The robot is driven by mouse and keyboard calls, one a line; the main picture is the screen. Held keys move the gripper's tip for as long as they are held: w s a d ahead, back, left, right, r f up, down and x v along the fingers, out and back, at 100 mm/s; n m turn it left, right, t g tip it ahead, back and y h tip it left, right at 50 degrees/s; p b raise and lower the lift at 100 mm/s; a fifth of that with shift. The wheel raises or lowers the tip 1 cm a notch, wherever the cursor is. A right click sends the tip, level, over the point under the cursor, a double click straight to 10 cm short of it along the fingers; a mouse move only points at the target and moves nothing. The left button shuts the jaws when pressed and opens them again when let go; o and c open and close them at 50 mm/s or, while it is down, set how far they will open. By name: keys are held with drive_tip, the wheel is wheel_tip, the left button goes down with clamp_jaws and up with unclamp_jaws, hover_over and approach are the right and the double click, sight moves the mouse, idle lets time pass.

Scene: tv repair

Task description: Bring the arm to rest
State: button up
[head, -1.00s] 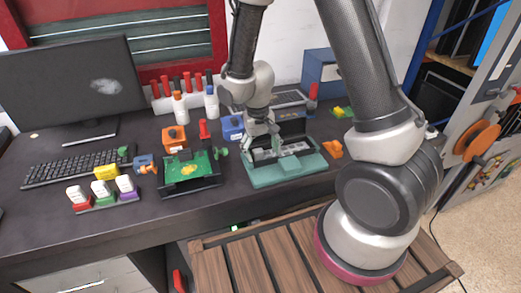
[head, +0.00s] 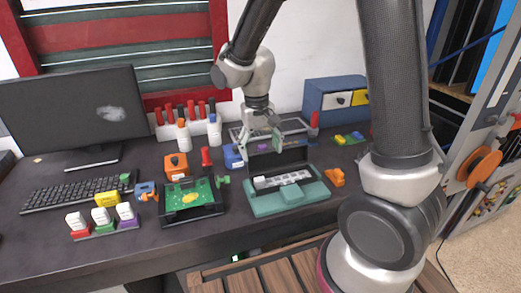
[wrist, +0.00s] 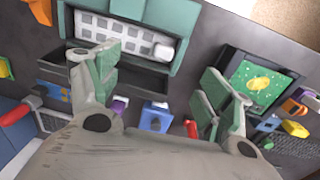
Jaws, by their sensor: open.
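My arm reaches over the dark workbench (head: 120,240) from the right. My gripper (head: 262,140) hangs above the back of the open teal case (head: 290,199), near its raised dark lid. In the wrist view my gripper (wrist: 165,90) shows two green-padded fingers spread wide apart with nothing between them. The teal case also shows in the wrist view (wrist: 185,22), with a white strip of square cells inside. The green circuit board (head: 188,192) in its black frame lies to the left of the case, apart from my gripper.
A monitor (head: 70,105) and keyboard (head: 70,190) stand at the left. Red-handled tools and bottles (head: 183,134) stand at the back. A blue drawer box (head: 330,102) is at the back right. An orange piece (head: 336,177) lies right of the case.

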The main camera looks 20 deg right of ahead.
drive_tip(key=s+d+r+t, duration=0.4)
drive_tip(key=s+d+r, duration=1.1)
drive_tip(key=s+r, duration=0.3)
drive_tip(key=shift+s+t+y, duration=0.3)
drive_tip(key=shift+s+y, duration=0.05)
drive_tip(key=shift+y, duration=0.05)
